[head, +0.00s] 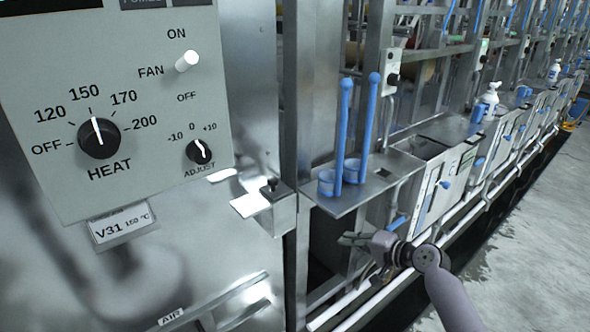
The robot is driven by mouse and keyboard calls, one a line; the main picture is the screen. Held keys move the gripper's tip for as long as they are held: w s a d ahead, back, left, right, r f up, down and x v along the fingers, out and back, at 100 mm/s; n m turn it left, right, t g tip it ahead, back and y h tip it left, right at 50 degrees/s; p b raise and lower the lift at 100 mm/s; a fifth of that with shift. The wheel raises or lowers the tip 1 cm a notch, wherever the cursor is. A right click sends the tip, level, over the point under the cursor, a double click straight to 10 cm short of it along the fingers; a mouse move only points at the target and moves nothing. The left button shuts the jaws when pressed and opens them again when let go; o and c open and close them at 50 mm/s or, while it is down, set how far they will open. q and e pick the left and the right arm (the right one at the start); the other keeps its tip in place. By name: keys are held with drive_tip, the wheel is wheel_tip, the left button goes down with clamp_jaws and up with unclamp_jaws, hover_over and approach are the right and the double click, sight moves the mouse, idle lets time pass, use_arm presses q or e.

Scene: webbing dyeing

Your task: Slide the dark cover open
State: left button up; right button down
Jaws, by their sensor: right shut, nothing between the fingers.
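A dark rectangular panel (421,147) shows in the top of the nearest metal bath box, right of centre. It looks like the dark cover, but I cannot tell whether it is closed or partly open. My right gripper (352,240) is below and to the left of it, beside the box's lower front and under the steel shelf. Its fingers are shut, point left and hold nothing. It is apart from the dark panel. My left gripper is not in view.
A steel shelf (385,172) with two blue long-handled ladles (328,182) juts out above my right gripper. A grey control panel (110,180) fills the left. White pipes (345,303) run low along the machines. The floor (545,230) at right is clear.

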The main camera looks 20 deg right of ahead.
sight(276, 184)
drive_tip(key=s+a+r+y, duration=0.1)
drive_tip(key=r+y, duration=0.1)
drive_tip(key=r, duration=0.7)
drive_tip(key=a+r+n+t+y+p, duration=0.1)
drive_tip(key=a+r+y, duration=0.1)
drive_tip(key=r, duration=0.8)
drive_tip(key=shift+s+r+n, duration=0.3)
drive_tip(key=shift+s, duration=0.1)
drive_tip(key=shift+a, duration=0.1)
drive_tip(key=p+x, duration=0.2)
drive_tip(key=x, duration=0.2)
drive_tip(key=s+a+p+x, duration=0.1)
drive_tip(key=p+x, duration=0.1)
drive_tip(key=x, duration=0.2)
drive_tip(key=a+p+x, duration=0.1)
drive_tip(key=p+x, duration=0.1)
drive_tip(key=x, duration=0.2)
drive_tip(key=shift+s+a, duration=0.1)
drive_tip(key=shift+a, duration=0.3)
drive_tip(key=shift+f, duration=0.1)
